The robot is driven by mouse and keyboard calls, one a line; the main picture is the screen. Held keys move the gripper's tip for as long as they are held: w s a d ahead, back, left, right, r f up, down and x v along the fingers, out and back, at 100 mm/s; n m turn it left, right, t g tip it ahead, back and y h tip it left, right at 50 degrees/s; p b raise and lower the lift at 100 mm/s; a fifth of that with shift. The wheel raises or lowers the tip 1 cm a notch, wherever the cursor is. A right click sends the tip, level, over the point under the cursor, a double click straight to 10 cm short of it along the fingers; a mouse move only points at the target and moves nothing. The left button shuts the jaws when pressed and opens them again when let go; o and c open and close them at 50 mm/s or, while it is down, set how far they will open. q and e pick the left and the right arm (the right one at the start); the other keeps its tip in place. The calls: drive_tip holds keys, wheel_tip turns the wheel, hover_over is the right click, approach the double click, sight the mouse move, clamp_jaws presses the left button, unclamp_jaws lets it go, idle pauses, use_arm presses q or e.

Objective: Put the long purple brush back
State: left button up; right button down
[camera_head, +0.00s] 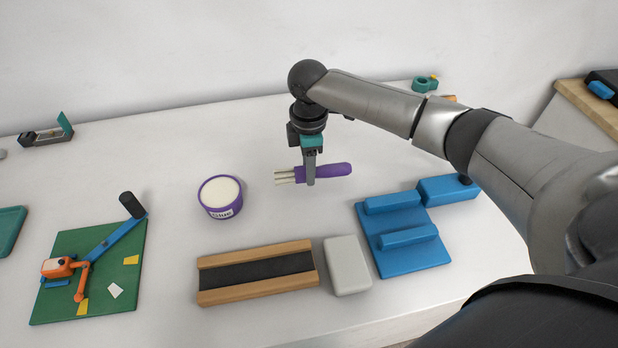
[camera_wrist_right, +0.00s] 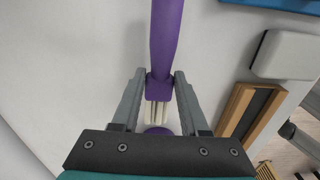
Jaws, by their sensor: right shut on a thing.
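The long purple brush (camera_head: 338,170) has a purple handle and cream bristle tufts. It lies roughly level in the head view, handle to the right and bristles to the left. My right gripper (camera_head: 311,180) points down and is shut on the brush near where the handle meets the bristles. In the right wrist view the brush (camera_wrist_right: 166,40) runs between the fingers of the gripper (camera_wrist_right: 160,78). Whether it touches the table is hard to tell. A round purple pot (camera_head: 219,213) with a pale top and a label stands left of the bristles. My left gripper is not in view.
In front stand a wooden tray with a dark channel (camera_head: 215,296), a grey block (camera_head: 347,265) and a blue ridged base (camera_head: 420,259). A green board (camera_head: 110,250) with an orange and blue device is at left. Table between pot and back wall is clear.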

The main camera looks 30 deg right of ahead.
drive_tip(key=shift+f+p, duration=0.35)
drive_tip(key=shift+f, duration=1.5)
drive_tip(key=shift+c, duration=2.1)
unclamp_jaws()
drive_tip(key=shift+f+b, duration=0.25)
drive_tip(key=shift+b, duration=0.45)
wheel_tip(320, 180, up, 15)
drive_tip(key=p, duration=0.1)
drive_tip(key=shift+s+r+p, duration=0.15)
drive_tip(key=shift+r+p, duration=0.05)
drive_tip(key=shift+p, duration=0.15)
drive_tip(key=shift+s, duration=0.1)
